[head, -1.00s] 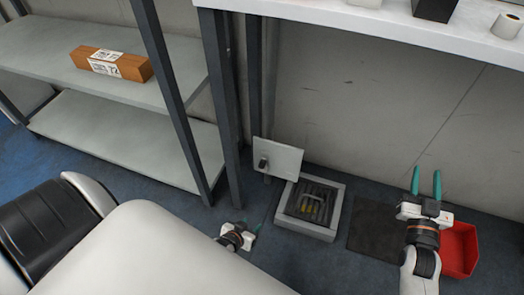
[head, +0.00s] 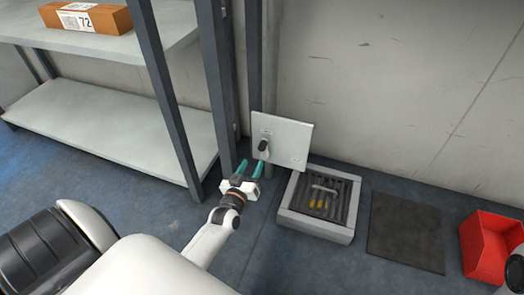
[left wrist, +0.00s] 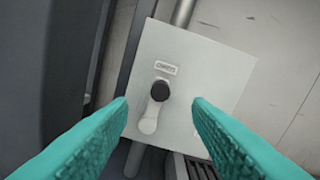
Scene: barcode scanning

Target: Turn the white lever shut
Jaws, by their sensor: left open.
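A white square panel (head: 292,143) stands upright on a grey post beside the shelf leg. It carries a dark round knob (head: 264,146). In the left wrist view the white lever (left wrist: 149,123) hangs down and slightly left from the black knob (left wrist: 160,90), below a small label (left wrist: 165,68). My left gripper (head: 250,165), with teal fingers, is low and just left of the panel in the head view. In the left wrist view its open fingers (left wrist: 160,101) frame the knob and lever, with nothing between them seen held. My right gripper's fingers are out of view.
A grey-framed floor grate (head: 320,232) with yellow items lies right of the panel. Beyond it are a dark mat (head: 406,232) and a red bin (head: 492,246). Metal shelves (head: 110,125) with an orange-brown box (head: 86,18) stand at left, their leg close to my left gripper.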

